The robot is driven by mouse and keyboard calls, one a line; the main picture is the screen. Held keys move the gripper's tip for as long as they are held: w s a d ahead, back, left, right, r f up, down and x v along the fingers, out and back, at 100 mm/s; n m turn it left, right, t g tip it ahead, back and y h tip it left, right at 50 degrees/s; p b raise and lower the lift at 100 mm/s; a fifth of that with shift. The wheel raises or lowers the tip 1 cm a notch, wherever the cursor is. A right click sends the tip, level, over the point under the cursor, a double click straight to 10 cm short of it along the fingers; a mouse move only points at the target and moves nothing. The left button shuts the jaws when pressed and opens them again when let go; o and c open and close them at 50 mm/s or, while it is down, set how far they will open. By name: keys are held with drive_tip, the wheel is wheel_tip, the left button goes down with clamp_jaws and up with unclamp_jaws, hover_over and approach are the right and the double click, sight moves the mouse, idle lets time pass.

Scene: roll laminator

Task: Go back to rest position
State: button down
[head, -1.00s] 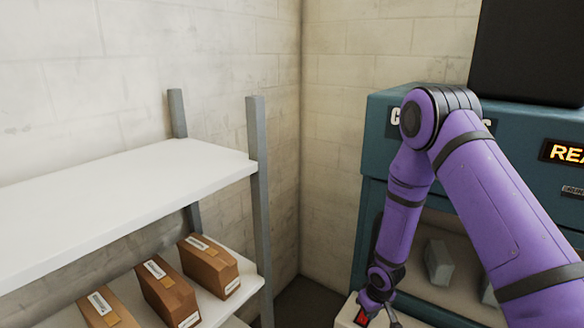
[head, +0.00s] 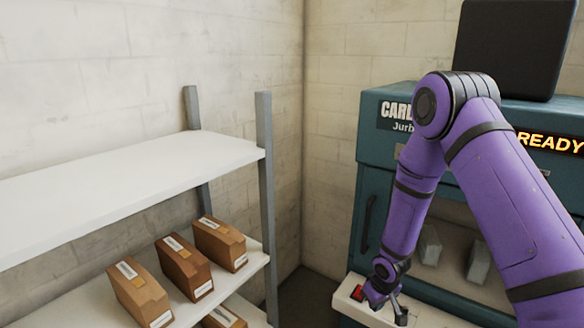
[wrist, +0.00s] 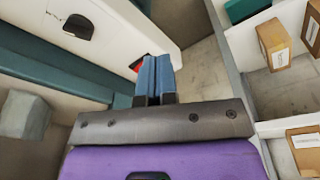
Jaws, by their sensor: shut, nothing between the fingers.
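My purple arm hangs in front of the teal laminator (head: 368,150) at the right of the head view. My gripper (head: 388,308) is low, over the white ledge (head: 345,306) at the machine's front, near a red button (head: 357,292). In the wrist view my gripper (wrist: 154,62) shows its two blue fingers pressed together with nothing between them. The red button (wrist: 137,64) is partly hidden behind the fingertips there. Whether the fingers touch it, I cannot tell. The machine's display (head: 550,142) reads READY in amber letters.
A white shelf rack (head: 120,180) with grey posts stands at the left. Its lower shelf holds several brown boxes (head: 185,268). A black panel (head: 512,45) stands on top of the machine. Grey blocks (head: 430,245) sit inside the machine's opening. A gap of floor lies between rack and machine.

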drive_tip(key=s+d+r+m+t+h, duration=0.1)
drive_tip(key=s+d+r, duration=0.2)
drive_tip(key=r, duration=1.3)
drive_tip(key=s+d+r+m+t, duration=0.1)
drive_tip(key=s+d+r+m, duration=0.15)
drive_tip(key=r, duration=1.35)
drive_tip(key=s+r, duration=0.7)
drive_tip(key=s, duration=0.5)
drive_tip(key=s+r+m+t, duration=0.1)
drive_tip(key=s+r, duration=0.7)
drive_tip(key=s, duration=0.4)
drive_tip(key=shift+s+d+r+y, duration=0.2)
drive_tip(key=shift+d+r+y, duration=0.1)
drive_tip(key=shift+d, duration=0.1)
